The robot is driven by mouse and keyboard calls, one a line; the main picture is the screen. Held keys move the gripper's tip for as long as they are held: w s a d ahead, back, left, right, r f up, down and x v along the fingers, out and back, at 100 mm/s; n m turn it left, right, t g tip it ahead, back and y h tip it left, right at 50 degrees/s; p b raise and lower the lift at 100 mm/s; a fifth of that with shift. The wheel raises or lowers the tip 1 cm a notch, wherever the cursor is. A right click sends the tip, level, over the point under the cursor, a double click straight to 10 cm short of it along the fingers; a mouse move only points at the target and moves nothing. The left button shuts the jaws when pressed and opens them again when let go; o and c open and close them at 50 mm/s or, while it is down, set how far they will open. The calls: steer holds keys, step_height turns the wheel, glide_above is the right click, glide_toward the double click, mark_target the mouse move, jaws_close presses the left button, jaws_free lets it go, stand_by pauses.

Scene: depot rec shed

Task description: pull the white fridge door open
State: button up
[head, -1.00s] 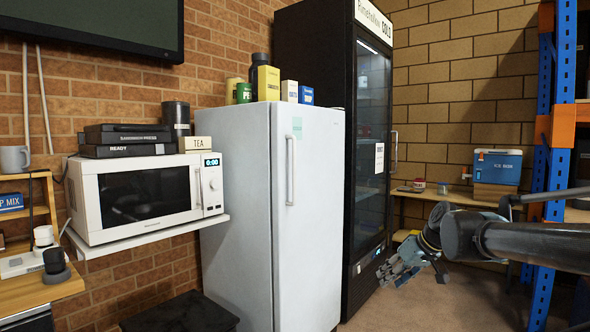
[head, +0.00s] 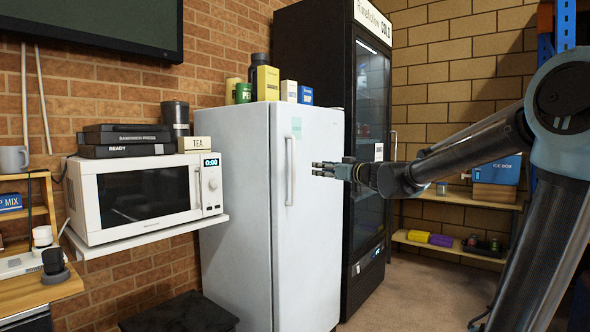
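The white fridge (head: 250,225) stands in the middle of the head view, and its door (head: 312,240) is closed. A long vertical handle (head: 290,170) is on the left side of the door front. My gripper (head: 316,169) is in front of the door, to the right of the handle at about mid-handle height. Its fingers point left toward the handle, and a gap shows between the fingertips and the handle in the picture. The fingers look spread with nothing between them, though they are small in view.
A white microwave (head: 146,196) sits on a wall shelf left of the fridge. Several boxes and tins, one a yellow box (head: 267,83), stand on the fridge top. A tall black display cooler (head: 310,40) stands right of the fridge. Open floor (head: 420,290) lies at right.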

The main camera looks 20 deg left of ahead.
steer(key=x, duration=1.6)
steer(key=shift+w+a, duration=0.15)
steer(key=shift+a, duration=0.1)
jaws_close()
